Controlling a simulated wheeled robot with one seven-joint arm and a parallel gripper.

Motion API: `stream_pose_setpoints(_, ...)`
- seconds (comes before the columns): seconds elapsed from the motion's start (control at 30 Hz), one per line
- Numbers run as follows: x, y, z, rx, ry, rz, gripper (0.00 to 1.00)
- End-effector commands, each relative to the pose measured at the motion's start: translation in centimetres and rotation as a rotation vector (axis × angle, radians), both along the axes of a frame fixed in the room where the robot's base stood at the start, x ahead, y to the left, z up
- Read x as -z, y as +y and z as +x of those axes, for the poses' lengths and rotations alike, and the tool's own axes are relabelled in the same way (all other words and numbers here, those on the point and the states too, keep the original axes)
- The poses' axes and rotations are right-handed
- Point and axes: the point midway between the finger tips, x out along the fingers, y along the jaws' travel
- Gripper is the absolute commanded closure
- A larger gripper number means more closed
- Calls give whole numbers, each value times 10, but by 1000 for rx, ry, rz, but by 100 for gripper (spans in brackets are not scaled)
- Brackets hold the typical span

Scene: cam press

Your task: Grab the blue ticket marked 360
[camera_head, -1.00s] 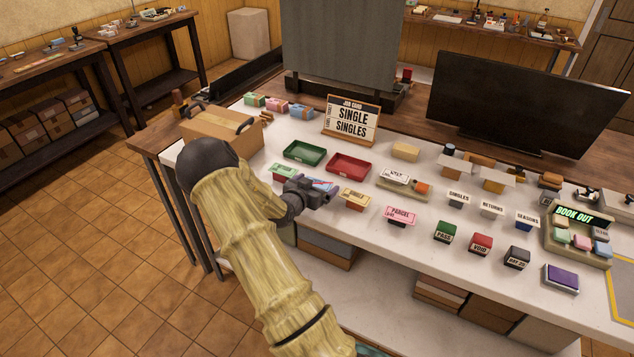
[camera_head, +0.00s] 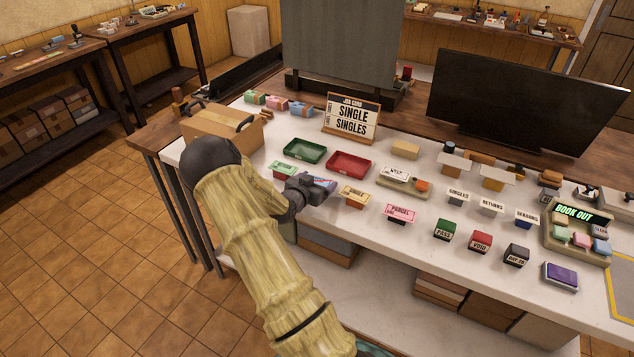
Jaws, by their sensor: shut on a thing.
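My gripper (camera_head: 321,188) is over the front left of the white counter, between the green ticket stack (camera_head: 284,170) and the yellow ticket stack (camera_head: 354,195). It is shut on the blue ticket (camera_head: 325,182), which shows as a small blue patch with a reddish strip at the jaws. The fingers and wrist hide most of the ticket and its stand. I cannot read the number 360 on it.
A pink ticket stack labelled PARCEL (camera_head: 400,214) stands to the right. Behind are a green tray (camera_head: 305,151), a red tray (camera_head: 349,164) and a job card sign (camera_head: 352,118). A cardboard box (camera_head: 222,130) stands at the left.

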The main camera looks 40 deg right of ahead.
Motion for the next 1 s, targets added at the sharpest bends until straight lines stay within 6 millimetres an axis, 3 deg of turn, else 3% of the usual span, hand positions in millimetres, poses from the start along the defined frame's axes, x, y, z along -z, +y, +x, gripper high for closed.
stream_pose_setpoints(0.27, -6, 0, 0, 1, -2, 0, 37)
stream_pose_setpoints(0.43, -27, 0, 0, 0, -5, 0, 38)
stream_pose_setpoints(0.73, -83, 0, 0, 0, -5, -1, 38)
stream_pose_setpoints(1.0, -101, 0, 0, 1, 0, 0, 38)
